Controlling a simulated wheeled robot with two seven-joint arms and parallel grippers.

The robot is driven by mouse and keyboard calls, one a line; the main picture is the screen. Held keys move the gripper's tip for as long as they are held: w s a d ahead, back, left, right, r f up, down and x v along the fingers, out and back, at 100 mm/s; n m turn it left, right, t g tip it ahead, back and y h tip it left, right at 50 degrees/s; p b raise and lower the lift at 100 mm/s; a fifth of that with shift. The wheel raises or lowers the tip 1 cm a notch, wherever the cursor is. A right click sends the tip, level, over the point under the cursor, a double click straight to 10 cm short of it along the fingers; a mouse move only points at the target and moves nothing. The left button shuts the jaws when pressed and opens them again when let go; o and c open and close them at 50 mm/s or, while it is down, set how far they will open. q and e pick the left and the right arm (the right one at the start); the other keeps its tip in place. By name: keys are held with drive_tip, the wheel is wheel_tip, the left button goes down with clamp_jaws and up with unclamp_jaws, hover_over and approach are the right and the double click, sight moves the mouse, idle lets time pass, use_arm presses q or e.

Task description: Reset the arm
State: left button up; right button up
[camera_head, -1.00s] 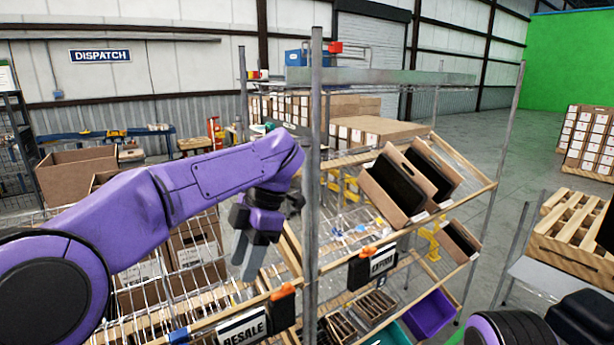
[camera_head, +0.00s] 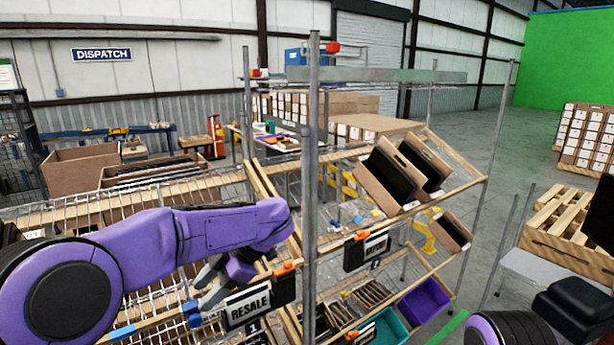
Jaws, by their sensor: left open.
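My left arm (camera_head: 185,238) is purple and comes in from the left, in front of the wire shelf rack. My left gripper (camera_head: 207,284) hangs low at the arm's end, just left of the RESALE sign (camera_head: 248,307). Its grey fingers point down and to the left, and I see nothing held in them. The arm link partly hides the gripper. Of my right arm only a dark and purple part shows at the bottom right edge; its gripper is out of view.
A metal post (camera_head: 311,180) stands right of my left arm. Tilted cartons (camera_head: 391,178) with dark contents sit on the sloped shelf. A purple bin (camera_head: 424,300) and a teal bin (camera_head: 383,330) are below. A wooden pallet (camera_head: 570,235) is at the right.

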use_arm(q)
drive_tip(key=s+a+f+m+t+y, duration=0.2)
drive_tip(key=a+f+m+t, duration=0.3)
drive_tip(key=f, duration=0.6)
drive_tip(key=s+a+f+m+t+y, duration=0.3)
drive_tip(key=a+f+m+t, duration=0.15)
drive_tip(key=a+f, duration=0.5)
drive_tip(key=s+d+f+m+g+h+b, duration=0.1)
drive_tip(key=s+f+m+h, duration=0.2)
drive_tip(key=s+f, duration=0.5)
drive_tip(key=s+d+f+m+g+h, duration=0.25)
drive_tip(key=s+f+h, duration=0.2)
drive_tip(key=s, duration=0.75)
drive_tip(key=s+f+m+g+h+b, duration=0.1)
drive_tip(key=s+f+m+h, duration=0.2)
drive_tip(key=s+f, duration=0.45)
wheel_tip(320, 180, down, 12)
drive_tip(key=s+b, duration=0.1)
drive_tip(key=b, duration=1.1)
drive_tip(key=shift+s+d+r+b, duration=0.15)
drive_tip(key=shift+s+b, duration=0.05)
drive_tip(key=shift+b, duration=0.2)
use_arm(e)
wheel_tip(320, 180, down, 15)
drive_tip(key=shift+s+r, duration=0.15)
drive_tip(key=shift+s, duration=0.05)
